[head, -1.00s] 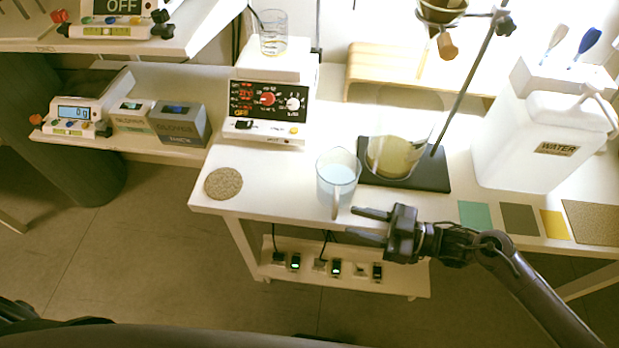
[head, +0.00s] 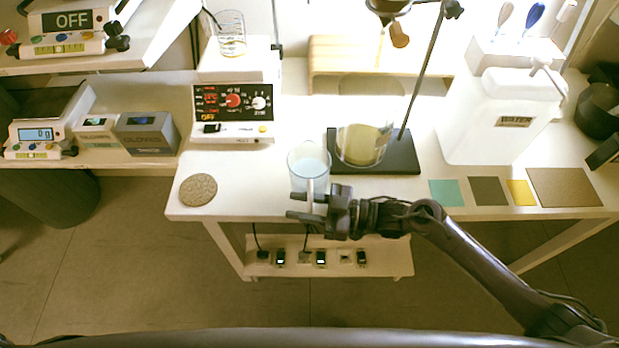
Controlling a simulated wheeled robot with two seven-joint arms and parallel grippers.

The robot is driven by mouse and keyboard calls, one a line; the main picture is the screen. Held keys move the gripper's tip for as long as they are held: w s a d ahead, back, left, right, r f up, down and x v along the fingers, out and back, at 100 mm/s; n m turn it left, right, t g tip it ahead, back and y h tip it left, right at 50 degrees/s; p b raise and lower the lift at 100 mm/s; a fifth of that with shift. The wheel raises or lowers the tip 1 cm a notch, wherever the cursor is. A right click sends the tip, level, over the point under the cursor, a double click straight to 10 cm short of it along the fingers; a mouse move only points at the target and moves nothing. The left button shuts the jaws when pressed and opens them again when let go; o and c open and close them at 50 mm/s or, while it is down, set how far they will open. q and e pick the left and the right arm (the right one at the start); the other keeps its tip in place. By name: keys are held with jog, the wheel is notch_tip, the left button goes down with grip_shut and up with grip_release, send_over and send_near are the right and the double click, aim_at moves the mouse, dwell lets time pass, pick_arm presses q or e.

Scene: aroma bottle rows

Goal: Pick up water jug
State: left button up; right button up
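A clear glass jug (head: 309,160) of pale blue water stands upright near the front edge of the white table. Its handle points toward me. My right gripper (head: 291,205) is at the front of this jug, with its two fingers apart and pointing left. The fingers overlap the lower end of the handle in the picture. I cannot tell whether they touch it. A white container labelled WATER (head: 480,135) stands farther right on the table, away from the gripper. My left gripper is out of view.
A beaker of yellowish liquid (head: 360,145) sits on a black stand base (head: 405,158) just right of the jug. A hotplate (head: 232,115) stands behind left. A round cork mat (head: 198,190) lies left. Coloured squares (head: 446,193) lie along the front right edge.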

grip_shut()
jog(key=shift+r, duration=0.1)
jog(key=shift+r, duration=0.1)
